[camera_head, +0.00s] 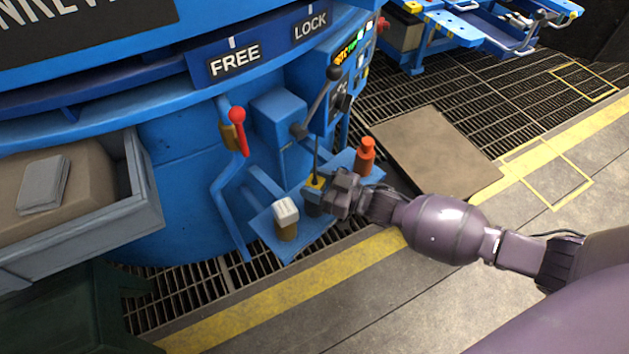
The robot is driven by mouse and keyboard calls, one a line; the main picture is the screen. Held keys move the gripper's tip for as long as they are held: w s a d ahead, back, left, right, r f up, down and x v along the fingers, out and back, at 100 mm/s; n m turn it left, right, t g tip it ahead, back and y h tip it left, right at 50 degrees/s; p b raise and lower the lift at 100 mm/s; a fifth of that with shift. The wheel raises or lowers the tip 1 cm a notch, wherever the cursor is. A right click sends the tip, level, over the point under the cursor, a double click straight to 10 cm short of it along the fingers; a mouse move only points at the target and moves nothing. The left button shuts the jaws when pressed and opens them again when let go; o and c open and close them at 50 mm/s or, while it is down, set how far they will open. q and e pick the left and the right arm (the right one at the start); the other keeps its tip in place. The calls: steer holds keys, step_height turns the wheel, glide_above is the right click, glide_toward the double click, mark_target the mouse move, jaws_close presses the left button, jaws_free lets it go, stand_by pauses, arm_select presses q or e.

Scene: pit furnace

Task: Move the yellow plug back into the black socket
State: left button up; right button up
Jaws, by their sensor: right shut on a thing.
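The yellow plug (316,182) is above the small blue shelf on the front of the blue machine. My right gripper (325,192) reaches in from the right and is shut on the plug. A dark piece, likely the black socket (312,207), shows just below the plug on the shelf. The gripper hides part of both, so I cannot tell whether the plug sits in the socket or is apart from it. My left gripper is not in view.
A black-knobbed lever (322,105) rises close behind the plug. A red-handled lever (239,130) stands to the left. Open floor lies in front.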

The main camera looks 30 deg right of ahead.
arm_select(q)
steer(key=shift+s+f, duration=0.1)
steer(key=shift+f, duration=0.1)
arm_select(e)
steer(key=shift+f, duration=0.3)
steer(key=o, duration=0.6)
steer(key=shift+o, duration=0.2)
steer(key=shift+p+v, duration=0.45)
steer(key=shift+v, duration=2.35)
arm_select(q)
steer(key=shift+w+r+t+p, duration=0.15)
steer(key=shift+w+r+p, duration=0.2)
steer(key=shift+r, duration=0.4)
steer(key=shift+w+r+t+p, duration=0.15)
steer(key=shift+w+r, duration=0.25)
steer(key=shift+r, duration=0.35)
arm_select(e)
steer(key=shift+v, duration=2.7)
